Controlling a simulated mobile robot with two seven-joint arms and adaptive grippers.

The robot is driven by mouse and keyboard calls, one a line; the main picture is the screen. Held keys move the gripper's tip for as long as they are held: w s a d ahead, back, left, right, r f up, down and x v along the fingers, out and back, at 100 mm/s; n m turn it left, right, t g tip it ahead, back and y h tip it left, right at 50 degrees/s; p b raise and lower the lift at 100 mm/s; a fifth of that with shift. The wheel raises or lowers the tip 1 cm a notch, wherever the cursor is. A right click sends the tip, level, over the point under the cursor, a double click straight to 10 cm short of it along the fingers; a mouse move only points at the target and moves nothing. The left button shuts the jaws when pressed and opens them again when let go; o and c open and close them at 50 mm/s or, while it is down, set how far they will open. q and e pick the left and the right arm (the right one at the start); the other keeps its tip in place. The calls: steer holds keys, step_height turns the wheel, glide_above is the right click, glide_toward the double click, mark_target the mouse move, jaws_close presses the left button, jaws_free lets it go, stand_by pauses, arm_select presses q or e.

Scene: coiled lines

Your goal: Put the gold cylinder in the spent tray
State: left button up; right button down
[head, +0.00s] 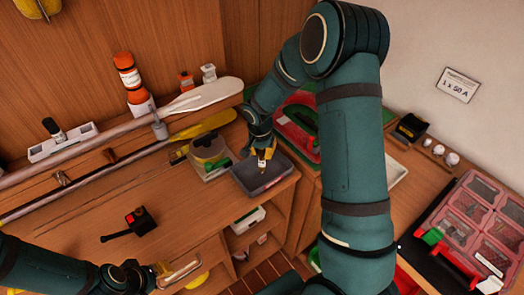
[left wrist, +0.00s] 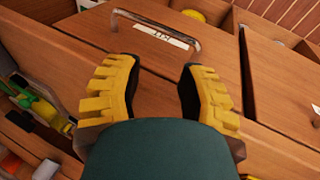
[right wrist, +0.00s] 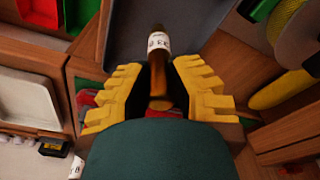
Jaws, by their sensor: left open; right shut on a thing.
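The gold cylinder (right wrist: 158,42), brownish gold with a white printed label, is held between the yellow fingers of my right gripper (right wrist: 157,88). In the head view the right gripper (head: 262,156) points down with the cylinder (head: 262,165) over a dark grey tray (head: 250,184). The tray also shows in the right wrist view (right wrist: 122,40); I cannot read any label on it. I cannot tell whether the cylinder touches the tray. My left gripper (head: 163,268) is open and empty near a drawer handle (left wrist: 150,18) at the bench front.
A round spool-like thing (head: 208,150) stands left of the tray. A black and red device (head: 138,218) lies on the bench. Red and green bins (head: 300,128) lie behind my right arm. A pink-lidded organiser (head: 480,215) is at the right.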

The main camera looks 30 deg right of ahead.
arm_select(q)
steer(key=shift+f, duration=0.2)
arm_select(e)
steer(key=shift+f, duration=0.2)
steer(key=c, duration=1)
jaws_free()
steer(key=shift+o, duration=0.2)
arm_select(q)
steer(key=shift+r, duration=0.15)
arm_select(e)
steer(key=shift+r, duration=0.15)
